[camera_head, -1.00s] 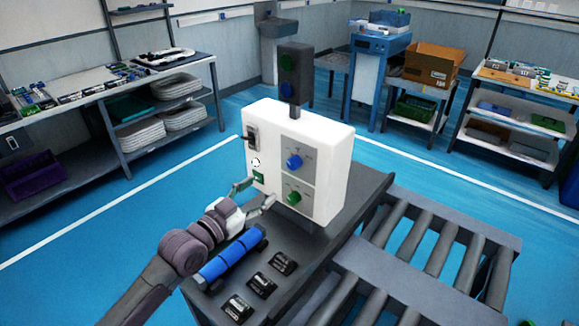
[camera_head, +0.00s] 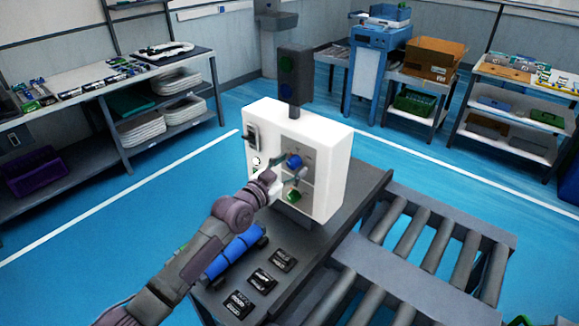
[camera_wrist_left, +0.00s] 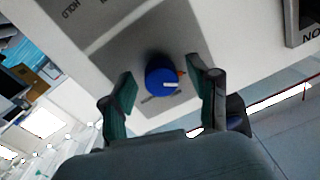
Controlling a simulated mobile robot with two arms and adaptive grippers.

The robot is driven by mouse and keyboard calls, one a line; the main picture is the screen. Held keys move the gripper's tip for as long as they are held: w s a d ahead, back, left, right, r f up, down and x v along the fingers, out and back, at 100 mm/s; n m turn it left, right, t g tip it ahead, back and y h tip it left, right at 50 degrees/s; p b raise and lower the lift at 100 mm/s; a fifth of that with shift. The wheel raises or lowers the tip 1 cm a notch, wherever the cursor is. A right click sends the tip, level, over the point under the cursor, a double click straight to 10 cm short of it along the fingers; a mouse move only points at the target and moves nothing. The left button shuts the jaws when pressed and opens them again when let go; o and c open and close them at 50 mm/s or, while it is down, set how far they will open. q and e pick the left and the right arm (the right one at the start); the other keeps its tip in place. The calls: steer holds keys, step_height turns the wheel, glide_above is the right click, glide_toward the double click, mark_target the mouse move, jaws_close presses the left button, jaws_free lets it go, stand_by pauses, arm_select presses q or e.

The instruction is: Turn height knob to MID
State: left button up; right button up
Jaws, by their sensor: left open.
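The white control box (camera_head: 330,195) stands on the dark table and has a grey panel with a blue knob (camera_head: 294,161) above a green knob (camera_head: 294,196). My left gripper (camera_head: 289,169) is open at the panel, in front of the blue knob. In the left wrist view, the blue knob (camera_wrist_left: 162,82) with a white mark sits between the spread green-padded fingers of my left gripper (camera_wrist_left: 160,75). Contact cannot be told. The knob labels are too small to read in the head view. My right gripper is not in view.
A blue roller-like part (camera_head: 232,252) and several black switches (camera_head: 262,280) lie on the table near my left arm. A dark signal tower (camera_head: 294,75) rises behind the box. A roller conveyor (camera_head: 425,255) is at right. Shelves stand along the walls, with clear blue floor between.

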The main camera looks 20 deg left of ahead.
arm_select(q)
steer(key=c, duration=1.2)
steer(key=shift+o, duration=0.2)
steer(key=shift+m, duration=0.3)
steer(key=m+b, duration=0.1)
steer(key=m, duration=0.2)
steer(key=shift+m, duration=0.3)
steer(key=m+b, duration=0.1)
steer(key=m, duration=0.2)
steer(key=shift+a+m, duration=0.1)
steer(key=shift+m, duration=1.7)
